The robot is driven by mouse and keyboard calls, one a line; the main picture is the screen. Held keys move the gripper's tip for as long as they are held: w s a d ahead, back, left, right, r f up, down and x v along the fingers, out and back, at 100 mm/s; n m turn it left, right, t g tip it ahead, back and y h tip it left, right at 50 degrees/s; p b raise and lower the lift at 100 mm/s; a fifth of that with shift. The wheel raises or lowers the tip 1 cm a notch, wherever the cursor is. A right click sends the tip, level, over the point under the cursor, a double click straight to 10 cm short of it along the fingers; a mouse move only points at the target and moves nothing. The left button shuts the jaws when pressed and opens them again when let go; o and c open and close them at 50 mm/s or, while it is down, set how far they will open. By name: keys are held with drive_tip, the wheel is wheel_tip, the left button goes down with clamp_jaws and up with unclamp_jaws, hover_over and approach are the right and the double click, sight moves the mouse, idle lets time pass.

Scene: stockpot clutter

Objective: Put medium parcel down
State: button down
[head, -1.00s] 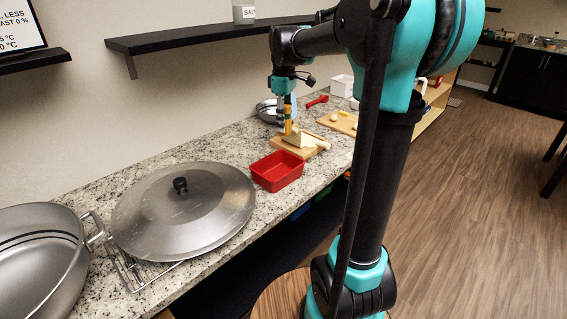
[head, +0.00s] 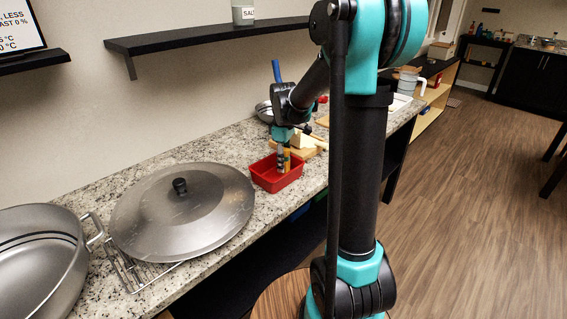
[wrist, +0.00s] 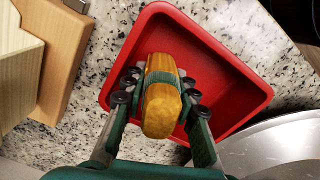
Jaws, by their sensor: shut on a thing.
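The medium parcel (wrist: 161,98) is an oblong yellow-orange piece with a grey-green band around its middle. My gripper (wrist: 160,92) is shut on it, one finger on each side. In the head view my gripper (head: 284,163) points down over the red tray (head: 263,182), and a bit of the parcel's orange (head: 287,158) shows between the fingers. The wrist view shows the parcel over the inside of the red tray (wrist: 228,62), with its near end towards the tray's near rim. I cannot tell whether the parcel touches the tray floor.
A wooden board (head: 308,151) with a pale block lies just behind the tray; its edge shows in the wrist view (wrist: 62,52). A large metal lid (head: 215,193) lies on a wire rack in front of the tray. A big pan (head: 35,255) stands at the left.

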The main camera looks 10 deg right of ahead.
drive_tip(key=shift+f, duration=0.15)
drive_tip(key=c, duration=1.5)
unclamp_jaws()
drive_tip(key=shift+o, duration=0.2)
wheel_tip(320, 180, up, 12)
drive_tip(key=shift+r, duration=0.2)
